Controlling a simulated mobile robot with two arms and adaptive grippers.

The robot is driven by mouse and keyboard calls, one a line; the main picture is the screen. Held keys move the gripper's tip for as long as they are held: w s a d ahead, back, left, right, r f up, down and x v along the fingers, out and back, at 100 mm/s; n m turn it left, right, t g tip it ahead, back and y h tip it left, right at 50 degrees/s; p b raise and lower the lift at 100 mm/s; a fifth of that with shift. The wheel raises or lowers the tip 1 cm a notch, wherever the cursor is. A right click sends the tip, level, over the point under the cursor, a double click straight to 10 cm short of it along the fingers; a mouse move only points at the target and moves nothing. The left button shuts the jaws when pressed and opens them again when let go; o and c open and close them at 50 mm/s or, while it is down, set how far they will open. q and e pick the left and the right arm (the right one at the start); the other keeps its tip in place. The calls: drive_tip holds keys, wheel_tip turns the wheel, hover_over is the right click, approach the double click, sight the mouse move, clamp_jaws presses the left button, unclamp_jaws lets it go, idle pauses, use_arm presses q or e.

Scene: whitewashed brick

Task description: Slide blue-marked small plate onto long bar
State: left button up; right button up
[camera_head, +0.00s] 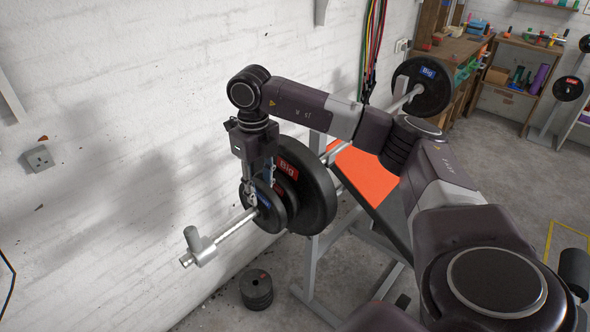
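The small dark plate (271,212) is around the long silver bar (238,225), in front of the larger plates. A little blue shows at its upper part beside the fingers; the rest of its marking is hidden. My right gripper (258,188) points down at the plate's upper rim. One finger is on the near face. The far fingertip is hidden, so I cannot tell whether the fingers are closed on it. A large dark plate with a red Big label (318,190) sits further in on the bar. Another plate with a red mark (287,188) is between them. My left gripper is not in view.
A silver collar (199,245) with an upright grip is at the bar's near end. A white brick wall (110,130) runs close along the left. An orange-topped bench (358,172) and a blue-labelled Big plate (432,88) are behind.

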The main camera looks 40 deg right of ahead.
drive_tip(key=shift+d+f, duration=0.1)
drive_tip(key=shift+d, duration=0.25)
drive_tip(key=shift+s+f, duration=0.1)
drive_tip(key=shift+f, duration=0.05)
wheel_tip(320, 180, up, 12)
drive_tip(key=shift+a+r, duration=0.2)
drive_tip(key=shift+r, duration=0.05)
drive_tip(key=shift+a, duration=0.1)
idle(0.4)
